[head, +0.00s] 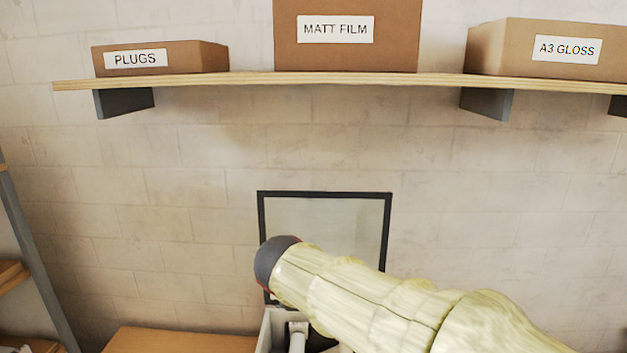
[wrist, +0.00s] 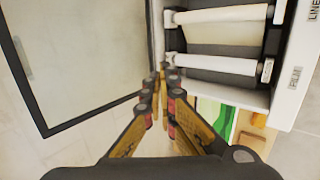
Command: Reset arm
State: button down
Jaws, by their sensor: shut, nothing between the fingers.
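My gripper (wrist: 163,78) shows in the wrist view with its orange-brown and dark fingers drawn together at the tips, holding nothing. In the head view my arm, in a pale yellow sleeve, reaches in from the lower right, and its dark end is in front of the open lid; the fingers are hidden there. The roll laminator (wrist: 298,85) is a white housing with two pale rollers (wrist: 222,14) across a dark bay. Its black-framed clear lid (head: 325,218) stands open against the wall, and the lid also shows at left in the wrist view (wrist: 95,112).
A wooden shelf (head: 330,79) on the wall carries boxes labelled PLUGS (head: 200,60), MATT FILM (head: 345,58) and A3 GLOSS (head: 487,45). A wooden surface (head: 175,341) lies at lower left, beside a grey rack post (head: 38,260). The wall space between shelf and lid is clear.

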jog(key=s+d+f+m+b, duration=0.5)
jog(key=s+d+f+b, duration=0.1)
jog(key=s+f, duration=0.3)
jog(key=s+d+f+m+g+y+b, duration=0.1)
jog(key=s+d+f+m+b, duration=0.5)
jog(key=s+f+b, duration=0.3)
jog(key=s+d+f+m+g+b, duration=0.1)
jog(key=s+d+f+m+b, duration=0.5)
jog(key=s+d+f+b, duration=0.1)
notch_tip(320, 180, down, 4)
jog(key=s+d, duration=0.1)
jog(key=s, duration=0.1)
jog(key=shift+s+r, duration=0.2)
jog(key=shift+s, duration=0.2)
